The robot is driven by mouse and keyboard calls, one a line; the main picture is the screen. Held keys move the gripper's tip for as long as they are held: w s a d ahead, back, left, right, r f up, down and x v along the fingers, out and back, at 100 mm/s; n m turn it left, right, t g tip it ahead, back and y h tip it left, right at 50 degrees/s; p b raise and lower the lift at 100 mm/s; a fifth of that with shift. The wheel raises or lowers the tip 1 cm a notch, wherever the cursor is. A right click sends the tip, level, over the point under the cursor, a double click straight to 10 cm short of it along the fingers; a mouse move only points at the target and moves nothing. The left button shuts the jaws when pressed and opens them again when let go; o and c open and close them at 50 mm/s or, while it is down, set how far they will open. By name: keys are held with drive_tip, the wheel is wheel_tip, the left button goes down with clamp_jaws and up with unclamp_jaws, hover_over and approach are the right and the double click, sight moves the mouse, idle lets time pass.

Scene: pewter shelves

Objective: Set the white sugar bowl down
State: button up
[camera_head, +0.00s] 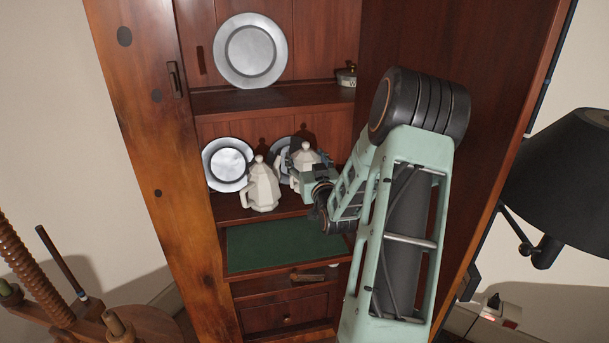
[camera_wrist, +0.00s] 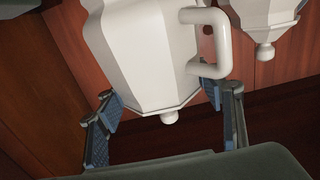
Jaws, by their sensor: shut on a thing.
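The white sugar bowl (camera_head: 304,156) is pale and faceted, with a knobbed lid. My gripper (camera_head: 306,169) is shut on it at the lower cupboard shelf (camera_head: 266,209). In the wrist view, which looks upside down, the sugar bowl (camera_wrist: 145,55) fills the middle, its looped handle on the right and its knob pointing down. The blue-padded fingers of my gripper (camera_wrist: 163,103) stand on either side of it. The bowl's base is hidden, so I cannot tell whether it touches the shelf.
A similar white lidded vessel (camera_head: 262,187) stands close on the left, also in the wrist view (camera_wrist: 266,22). Pewter plates (camera_head: 227,163) lean behind. The upper shelf (camera_head: 270,98) is above; a green panel (camera_head: 285,243) lies below. The cupboard's right side wall (camera_head: 480,80) is near my arm.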

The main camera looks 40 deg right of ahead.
drive_tip(key=shift+w+d+f, duration=0.25)
drive_tip(key=shift+w+f, duration=0.2)
drive_tip(key=shift+f, duration=0.15)
drive_tip(key=shift+w+d+f, duration=0.2)
drive_tip(key=shift+w+f, duration=0.25)
drive_tip(key=shift+f, duration=0.1)
drive_tip(key=shift+w+d+f+b, duration=0.15)
drive_tip(key=shift+f+b, duration=0.55)
drive_tip(key=shift+f, duration=0.9)
drive_tip(key=shift+f, duration=0.1)
drive_tip(key=o, duration=2)
drive_tip(key=shift+f, duration=0.1)
drive_tip(key=p+v, duration=0.1)
drive_tip(key=v, duration=1.1)
